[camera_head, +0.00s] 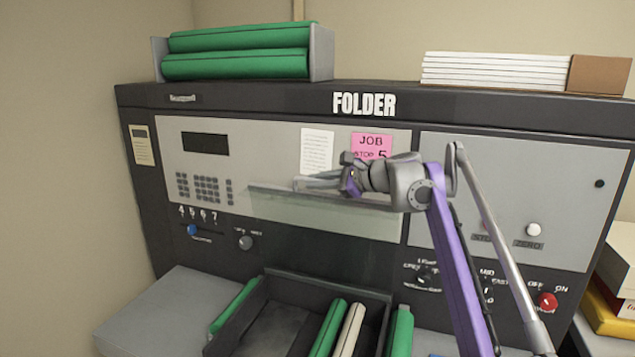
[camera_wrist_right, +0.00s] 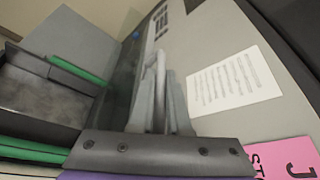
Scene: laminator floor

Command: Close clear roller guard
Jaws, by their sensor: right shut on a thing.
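The clear roller guard (camera_head: 300,215) is a see-through panel on the front of the grey folder machine, below the notes. Its upper edge is a grey bar that stands out from the machine face. My right gripper (camera_head: 308,182) is at the middle of that bar and shut on it. In the right wrist view the fingers (camera_wrist_right: 160,105) are close together on a pale bar, with the glassy guard (camera_wrist_right: 125,80) beside them. The exact contact is hard to make out. My left gripper is not in view.
A tray (camera_head: 262,290) with green and white rollers sits below the guard. A pink note (camera_head: 371,146) is just above my gripper. Green rollers (camera_head: 236,64) lie on top.

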